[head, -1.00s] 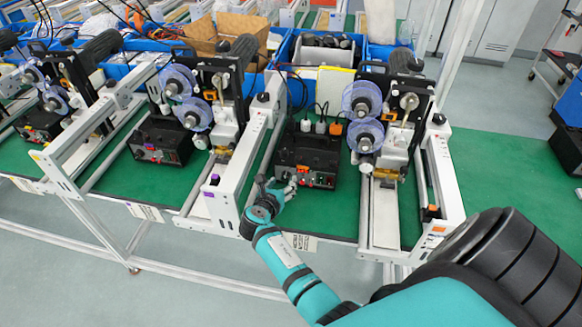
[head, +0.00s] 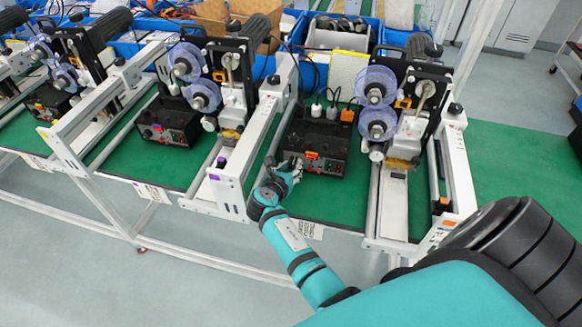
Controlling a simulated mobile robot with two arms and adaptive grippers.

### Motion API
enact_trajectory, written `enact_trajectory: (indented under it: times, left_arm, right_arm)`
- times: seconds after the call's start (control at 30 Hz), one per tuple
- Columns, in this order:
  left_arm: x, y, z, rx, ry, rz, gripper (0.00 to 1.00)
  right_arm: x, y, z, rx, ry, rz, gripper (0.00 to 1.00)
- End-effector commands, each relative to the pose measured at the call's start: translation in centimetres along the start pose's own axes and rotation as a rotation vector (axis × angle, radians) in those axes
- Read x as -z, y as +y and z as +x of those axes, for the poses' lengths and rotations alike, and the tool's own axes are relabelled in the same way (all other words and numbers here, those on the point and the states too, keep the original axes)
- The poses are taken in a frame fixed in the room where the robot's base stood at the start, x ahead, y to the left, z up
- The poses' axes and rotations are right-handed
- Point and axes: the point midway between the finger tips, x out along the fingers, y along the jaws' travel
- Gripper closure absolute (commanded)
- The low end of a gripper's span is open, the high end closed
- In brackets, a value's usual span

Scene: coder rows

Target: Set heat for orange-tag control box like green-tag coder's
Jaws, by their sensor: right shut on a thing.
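A black control box (head: 318,138) with an orange tag and small red lights on its front stands on the green bench beside the rightmost coder (head: 405,105). My right gripper (head: 291,166) is at the left end of that front panel, shut on a small knob there, which its fingers mostly hide. The middle control box (head: 168,122) has a purple mark on its front, and the coder frame beside it has a purple tag (head: 213,177). Another box (head: 48,100) stands at far left. I cannot make out a green tag or any heat reading. My left gripper is not in view.
White rails (head: 262,140) run between the coders, close to the left of my right gripper. The rightmost frame rail (head: 455,165) carries an orange tag. Blue bins (head: 335,35) stand behind. Free floor (head: 60,250) lies in front of the bench.

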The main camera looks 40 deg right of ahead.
Motion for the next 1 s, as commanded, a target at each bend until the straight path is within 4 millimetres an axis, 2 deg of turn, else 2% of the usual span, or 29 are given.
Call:
enact_trajectory:
  times: [0.23, 0.6, 0.63, 0.7, 0.8, 1.0]
  left_arm:
    - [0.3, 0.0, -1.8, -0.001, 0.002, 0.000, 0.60]
    - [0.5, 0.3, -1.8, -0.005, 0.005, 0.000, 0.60]
    - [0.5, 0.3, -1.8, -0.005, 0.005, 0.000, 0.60]
    - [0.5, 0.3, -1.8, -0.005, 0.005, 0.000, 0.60]
    - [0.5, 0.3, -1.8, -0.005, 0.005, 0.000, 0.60]
    - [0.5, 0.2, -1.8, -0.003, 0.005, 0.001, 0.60]
  right_arm:
    - [-0.3, -0.2, -0.1, -0.051, 0.004, 0.119, 1.00]
    - [-0.1, -0.2, 0.1, -0.067, 0.006, 0.162, 1.00]
    - [-0.1, -0.2, 0.1, -0.067, 0.006, 0.162, 0.69]
    - [-0.1, -0.2, 0.1, -0.067, 0.006, 0.162, 0.60]
    - [-0.1, -0.1, 0.1, -0.067, 0.006, 0.162, 0.50]
    - [-0.1, -0.1, 0.0, -0.067, 0.007, 0.161, 0.50]
